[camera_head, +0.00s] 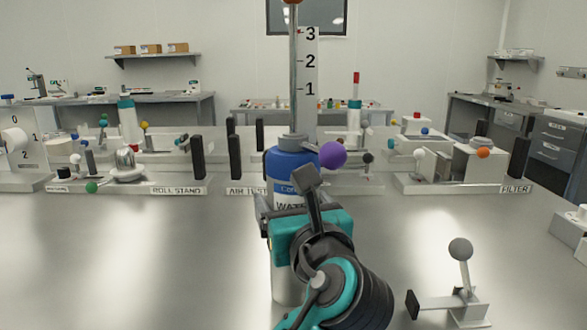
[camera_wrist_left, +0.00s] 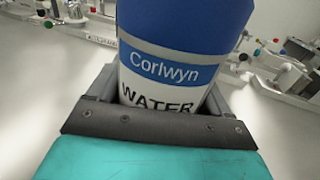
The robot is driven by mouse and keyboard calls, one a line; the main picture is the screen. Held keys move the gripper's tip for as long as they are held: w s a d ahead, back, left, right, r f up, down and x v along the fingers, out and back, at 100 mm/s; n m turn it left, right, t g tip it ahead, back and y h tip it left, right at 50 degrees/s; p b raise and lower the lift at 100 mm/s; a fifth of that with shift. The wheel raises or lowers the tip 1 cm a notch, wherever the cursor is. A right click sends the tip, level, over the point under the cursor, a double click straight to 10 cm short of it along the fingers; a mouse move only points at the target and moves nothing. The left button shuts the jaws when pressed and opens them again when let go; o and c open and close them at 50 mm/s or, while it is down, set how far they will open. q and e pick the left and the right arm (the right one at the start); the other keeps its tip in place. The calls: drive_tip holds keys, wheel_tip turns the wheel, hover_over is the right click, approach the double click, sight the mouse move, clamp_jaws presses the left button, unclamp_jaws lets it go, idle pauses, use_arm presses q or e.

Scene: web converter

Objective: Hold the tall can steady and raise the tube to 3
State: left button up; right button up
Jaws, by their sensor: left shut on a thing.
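The tall can (camera_head: 287,163), with a blue top and white body labelled "WATER", stands upright in the middle of the table. A thin grey tube (camera_head: 293,85) rises from its top. A purple ball (camera_head: 333,155) is at the can's right side. My left gripper (camera_head: 296,212) is shut around the can's body; the left wrist view shows the can (camera_wrist_left: 170,60) between the fingers. My right gripper is not in view.
A small lever with a grey ball (camera_head: 460,249) stands at the right front. A row of fixtures, including the roll stand (camera_head: 178,190) and filter (camera_head: 515,188), lines the table's back. The left front of the table (camera_head: 130,265) is clear.

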use_arm(q)
drive_tip(key=o, duration=1.4)
drive_tip(key=shift+r, duration=0.1)
drive_tip(key=v, duration=0.8)
drive_tip(key=shift+d, duration=0.15)
drive_tip(key=x, duration=0.8)
drive_tip(key=shift+s, duration=0.1)
drive_tip(key=shift+f+b, duration=0.2)
drive_tip(key=shift+b, duration=0.3)
